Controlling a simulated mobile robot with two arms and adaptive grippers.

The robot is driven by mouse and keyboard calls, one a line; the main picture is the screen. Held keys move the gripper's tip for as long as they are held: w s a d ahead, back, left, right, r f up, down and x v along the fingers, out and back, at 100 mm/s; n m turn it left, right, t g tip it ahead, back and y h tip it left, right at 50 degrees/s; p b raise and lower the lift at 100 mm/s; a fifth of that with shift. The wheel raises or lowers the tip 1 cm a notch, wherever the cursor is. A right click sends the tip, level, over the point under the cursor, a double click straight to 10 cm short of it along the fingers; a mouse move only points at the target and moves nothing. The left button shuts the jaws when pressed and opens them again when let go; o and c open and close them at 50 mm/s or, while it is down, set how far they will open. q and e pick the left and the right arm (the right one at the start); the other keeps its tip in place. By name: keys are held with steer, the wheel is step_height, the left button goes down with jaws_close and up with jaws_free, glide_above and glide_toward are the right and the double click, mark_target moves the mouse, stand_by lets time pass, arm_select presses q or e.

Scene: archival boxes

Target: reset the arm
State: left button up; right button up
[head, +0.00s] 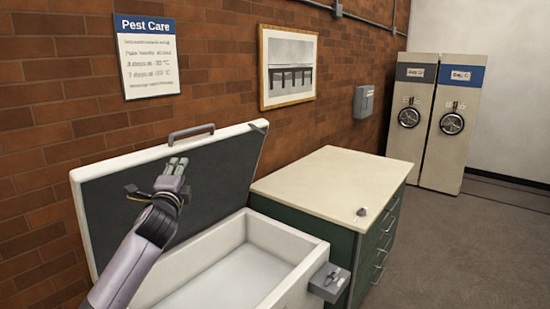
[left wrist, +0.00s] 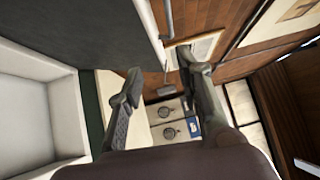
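My left gripper (head: 177,163) is raised in front of the dark inner face of the open lid (head: 222,172) in the head view. In the left wrist view its two fingers (left wrist: 158,62) stand apart with nothing between them, so it is open and empty. My left arm comes in from the lower left. The chest (head: 312,262) under the lid is white, and its inside looks empty. My right gripper is not in view.
A green cabinet (head: 340,232) with a cream top stands right of the chest. A latch (head: 329,281) sticks out from the chest's front. A brick wall (head: 45,150) runs behind. Two shelving units (head: 410,115) stand at the far right. Floor (head: 470,240) is clear at right.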

arm_select(q)
steer(key=s+d+f+n+g, duration=0.1)
steer(key=s+f+n+g, duration=0.15)
steer(key=s+f, duration=0.6)
steer(key=s+d+f+n+g+h, duration=0.1)
steer(key=s+d+f+n+g, duration=0.3)
steer(key=f, duration=0.7)
steer(key=s+a+f+n+g, duration=0.1)
steer(key=s+f+n, duration=0.1)
steer(key=s+f, duration=0.65)
steer(key=s+f+n+g, duration=0.2)
steer(key=s+f+g, duration=0.15)
steer(key=s, duration=0.65)
steer(key=s+f+n+g+h, duration=0.1)
steer(key=s+f+n+g, duration=0.2)
steer(key=s, duration=0.7)
steer(key=s+f+n+g, duration=0.15)
steer(key=s+f, duration=0.25)
steer(key=s, duration=0.6)
step_height(320, 180, down, 29)
steer(key=s+b, duration=0.1)
steer(key=b, duration=0.2)
steer(key=s+a+f+g+b, duration=0.2)
steer(key=s+f, duration=1.5)
steer(key=f, duration=0.2)
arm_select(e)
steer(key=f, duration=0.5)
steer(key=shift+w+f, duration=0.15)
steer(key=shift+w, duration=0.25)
